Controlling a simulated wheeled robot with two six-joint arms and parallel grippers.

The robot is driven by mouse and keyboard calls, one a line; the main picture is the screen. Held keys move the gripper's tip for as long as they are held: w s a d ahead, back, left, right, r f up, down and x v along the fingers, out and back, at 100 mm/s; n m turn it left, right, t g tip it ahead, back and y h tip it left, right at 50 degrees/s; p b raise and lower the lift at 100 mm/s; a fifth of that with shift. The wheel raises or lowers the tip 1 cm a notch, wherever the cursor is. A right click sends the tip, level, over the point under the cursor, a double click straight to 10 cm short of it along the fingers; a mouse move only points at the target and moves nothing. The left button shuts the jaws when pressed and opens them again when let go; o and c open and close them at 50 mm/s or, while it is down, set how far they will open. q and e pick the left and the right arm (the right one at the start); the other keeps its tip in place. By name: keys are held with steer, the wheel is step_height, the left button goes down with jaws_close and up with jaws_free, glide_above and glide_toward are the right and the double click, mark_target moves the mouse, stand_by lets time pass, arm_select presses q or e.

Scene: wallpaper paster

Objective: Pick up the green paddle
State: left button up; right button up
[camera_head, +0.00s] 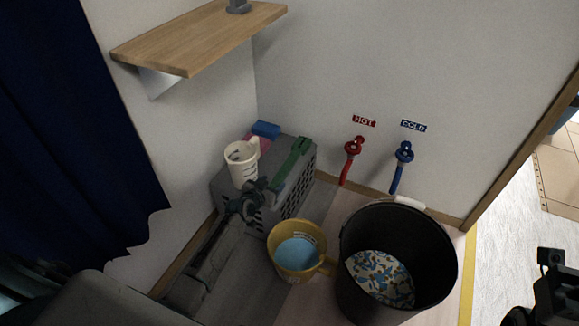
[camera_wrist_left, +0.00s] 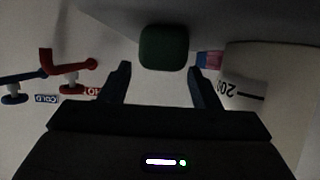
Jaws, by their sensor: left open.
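The green paddle (camera_head: 292,160) lies on top of a grey perforated crate (camera_head: 229,209) against the wall, its near end toward my left gripper (camera_head: 266,187). My left gripper is open, with its fingers close to that near end. In the left wrist view the paddle's dark green end (camera_wrist_left: 163,47) appears between and just beyond the two fingertips (camera_wrist_left: 159,70). No grip on it shows. Part of my right arm's end (camera_head: 552,285) shows at the lower right; its fingers cannot be made out.
A white measuring cup (camera_head: 241,162) and a blue-and-pink item (camera_head: 265,130) share the crate top. A yellow jug (camera_head: 297,232) with blue contents and a black bucket (camera_head: 437,250) stand on the floor. Red (camera_head: 352,157) and blue (camera_head: 401,165) taps are on the wall; a wooden shelf (camera_head: 190,45) juts out above.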

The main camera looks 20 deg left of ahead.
mark_target(277, 180)
arm_select(q)
steer(key=b+x, duration=0.1)
steer(key=x, duration=0.1)
steer(key=shift+w+f, duration=0.3)
steer(key=shift+w+d, duration=0.1)
steer(key=shift+w, duration=0.2)
steer(key=shift+c, duration=0.3)
steer(key=c, duration=1)
steer(key=shift+r, duration=0.2)
